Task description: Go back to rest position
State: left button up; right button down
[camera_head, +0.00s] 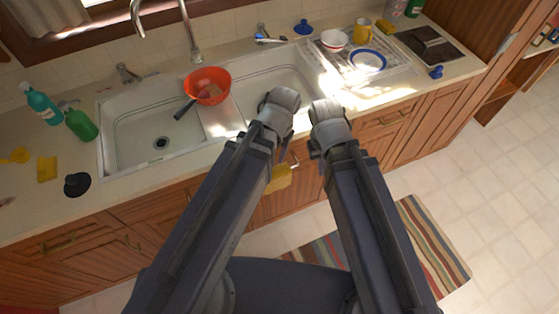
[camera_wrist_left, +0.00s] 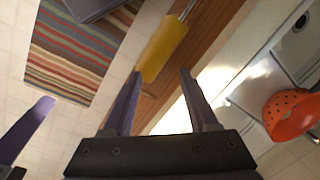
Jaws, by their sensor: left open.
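My two arms reach up side by side from the bottom of the head view. My right wrist ends at the right gripper (camera_head: 328,118) in front of the counter edge; its fingers are hidden there. My left arm ends just left of it, its fingers also hidden. In the left wrist view my left gripper (camera_wrist_left: 158,100) is open, with two dark fingers apart and nothing held. A single purplish finger at the left edge of that view seems to belong to my right gripper, so its opening cannot be judged.
A yellow cloth (camera_head: 281,179) hangs at the cabinet front, close to my wrists. Beyond are the white sink (camera_head: 128,122), an orange colander (camera_head: 208,86) and a drying rack (camera_head: 400,66) with dishes. Green bottles stand at left. A striped rug (camera_head: 436,246) lies on the tiled floor.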

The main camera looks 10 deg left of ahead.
pick_arm(q)
jog(key=shift+g+h, duration=0.3)
jog(key=s+d, duration=0.2)
jog(key=s, duration=0.1)
jog(key=shift+s+d, duration=0.15)
jog(key=shift+d, duration=0.25)
dwell(0.5)
